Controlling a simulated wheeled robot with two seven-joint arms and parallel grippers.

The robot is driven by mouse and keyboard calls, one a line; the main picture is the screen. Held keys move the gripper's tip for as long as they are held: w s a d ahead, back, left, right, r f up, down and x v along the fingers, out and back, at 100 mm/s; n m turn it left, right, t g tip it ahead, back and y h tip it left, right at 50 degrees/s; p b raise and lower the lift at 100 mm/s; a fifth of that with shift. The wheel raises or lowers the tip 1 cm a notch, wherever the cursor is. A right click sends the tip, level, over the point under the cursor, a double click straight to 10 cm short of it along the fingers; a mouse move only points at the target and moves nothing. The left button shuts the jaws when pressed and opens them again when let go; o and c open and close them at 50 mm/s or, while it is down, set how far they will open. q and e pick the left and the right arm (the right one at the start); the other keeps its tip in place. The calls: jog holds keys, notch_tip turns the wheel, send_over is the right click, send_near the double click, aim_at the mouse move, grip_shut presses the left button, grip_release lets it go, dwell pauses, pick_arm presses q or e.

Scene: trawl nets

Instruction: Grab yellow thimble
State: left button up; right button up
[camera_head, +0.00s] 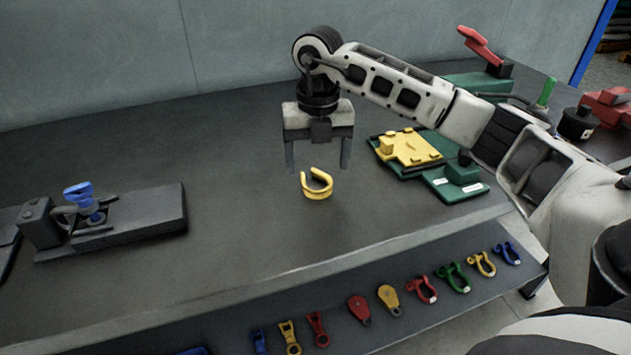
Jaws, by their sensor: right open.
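The yellow thimble (317,185), a curved open hook-like ring, lies on the dark grey table in the middle of the view. My right gripper (318,167) points down just above and behind it, its two fingers spread apart and nothing between them. The fingertips appear close to the thimble's upper edge, but their exact height above the table is hard to tell. My left gripper is not in view.
A green plate with a yellow block (411,148) lies right of the thimble. A black fixture with a blue part (84,199) stands at the left. A lower shelf in front holds several coloured shackles and a yellow pulley (389,298). The table around the thimble is clear.

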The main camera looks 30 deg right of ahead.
aim_at(316, 179)
jog(key=shift+w+f, duration=0.15)
jog(key=shift+f, duration=1.7)
jog(key=c, duration=1.1)
